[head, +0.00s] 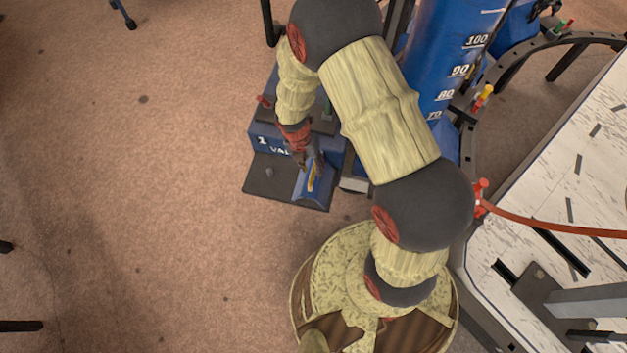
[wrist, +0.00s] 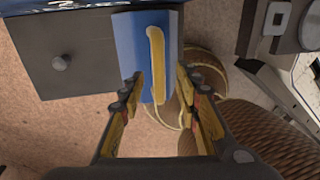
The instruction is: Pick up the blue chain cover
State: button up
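The blue chain cover (head: 313,187) is a small curved blue piece with a raised yellow handle. It sits at the right end of a dark plate in front of the blue unit. In the wrist view the cover (wrist: 132,42) is at the upper middle, with its long yellow handle (wrist: 156,50) running up and down the picture. My gripper (head: 309,168) is over the cover in the head view. In the wrist view my gripper (wrist: 160,78) is open, its fingers left and right of the handle's line with gaps on both sides. Whether they are level with the handle is unclear.
The dark plate (head: 268,178) has a small round knob. The blue unit (head: 262,142) marked "1 VAL" stands behind it. A tall blue graduated column (head: 440,60) and a white bench (head: 575,165) with a red hose are at right.

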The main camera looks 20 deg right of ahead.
aim_at(313, 170)
jog(key=f, duration=0.1)
jog(key=f+b, duration=0.1)
jog(key=f, duration=0.1)
jog(key=shift+d+f+b, duration=0.3)
jog(key=c, duration=0.3)
grip_shut()
jog(key=shift+r, duration=0.1)
dwell(0.6)
